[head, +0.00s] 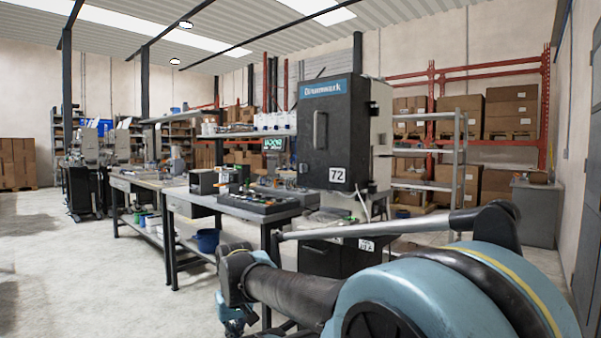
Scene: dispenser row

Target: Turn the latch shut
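A tall dark machine cabinet (340,120) with a blue name plate and a "72" label stands right of centre in the head view. No other latch is clear at this distance. My arm reaches in from the lower right, and its far visible part bends down out of the picture at the bottom. My gripper itself does not show.
A workbench (215,203) with trays and small boxes runs left of the cabinet, with a blue tub (207,240) on its lower shelf. Racks with cardboard boxes (512,107) stand behind. A grey cabinet (537,212) is at the right. The floor (70,260) at the left is clear.

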